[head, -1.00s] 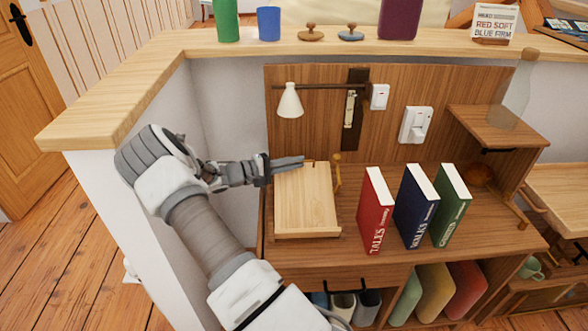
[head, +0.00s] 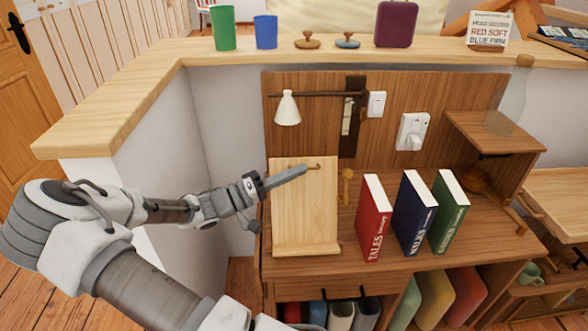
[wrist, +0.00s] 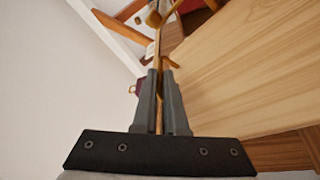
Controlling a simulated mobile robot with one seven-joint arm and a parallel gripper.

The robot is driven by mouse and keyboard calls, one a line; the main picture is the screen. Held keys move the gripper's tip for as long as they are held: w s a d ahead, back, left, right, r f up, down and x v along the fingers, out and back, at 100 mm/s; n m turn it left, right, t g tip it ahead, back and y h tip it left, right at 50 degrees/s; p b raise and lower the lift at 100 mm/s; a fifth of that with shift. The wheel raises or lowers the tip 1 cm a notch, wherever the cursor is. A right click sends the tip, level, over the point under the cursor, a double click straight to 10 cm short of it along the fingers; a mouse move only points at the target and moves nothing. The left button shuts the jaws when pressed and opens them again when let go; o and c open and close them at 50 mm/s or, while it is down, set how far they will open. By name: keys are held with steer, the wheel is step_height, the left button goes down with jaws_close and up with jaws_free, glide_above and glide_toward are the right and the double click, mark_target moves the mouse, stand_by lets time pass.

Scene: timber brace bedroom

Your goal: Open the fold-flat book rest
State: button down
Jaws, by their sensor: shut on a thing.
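The book rest (head: 303,215) is a pale wooden panel with a ledge along its bottom edge. It stands raised and steeply tilted on the left of the desk top in the head view. A small brown fitting (head: 313,167) shows near its top edge. My gripper (head: 303,169) reaches in from the left and is shut at this top edge. In the wrist view my gripper (wrist: 161,75) has a thin brown strip between its fingers, with the pale panel (wrist: 245,65) to the right. The back of the panel and any prop behind it are hidden.
Red (head: 374,218), blue (head: 414,210) and green books (head: 450,207) stand right of the rest. A brass-coloured post (head: 347,186) stands close beside it. A white lamp (head: 288,108) hangs above. A wall shelf (head: 495,130) is at right; the desk front (head: 420,262) is clear.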

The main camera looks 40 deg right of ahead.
steer(key=shift+s+a+r+m, duration=0.1)
steer(key=shift+s+a+m, duration=0.2)
steer(key=shift+s, duration=0.05)
steer(key=c, duration=1)
jaws_free()
steer(key=shift+o, duration=0.2)
